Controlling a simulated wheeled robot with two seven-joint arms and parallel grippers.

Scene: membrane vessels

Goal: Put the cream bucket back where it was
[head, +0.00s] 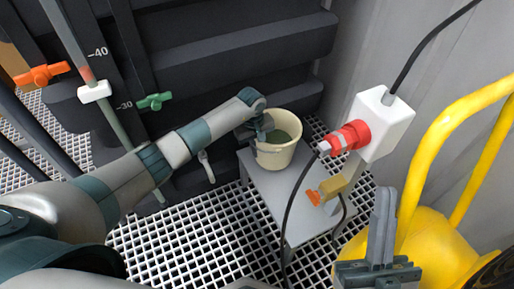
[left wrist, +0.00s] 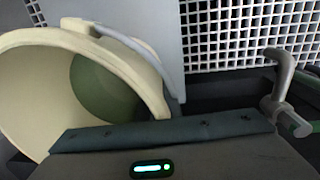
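The cream bucket (head: 273,157) is at the back left corner of a small grey platform (head: 300,195) in the head view. It looks upright, with something dark green inside. My left gripper (head: 262,130) is at the bucket's left rim. In the left wrist view the bucket (left wrist: 30,95) fills the left side, its pale handle lying along the rim. The rim passes behind the dark edge of my gripper, so the fingertips and their hold are hidden. My right gripper (head: 383,225) is at the lower right of the head view, apart from the bucket, with nothing visible in it.
A white box with a red connector (head: 349,137) and black cable stands right of the platform, with an orange-handled valve (head: 327,190) below. A yellow wheeled frame (head: 430,240) is at right. A dark ribbed wall stands behind. White grating (head: 190,245) covers the floor.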

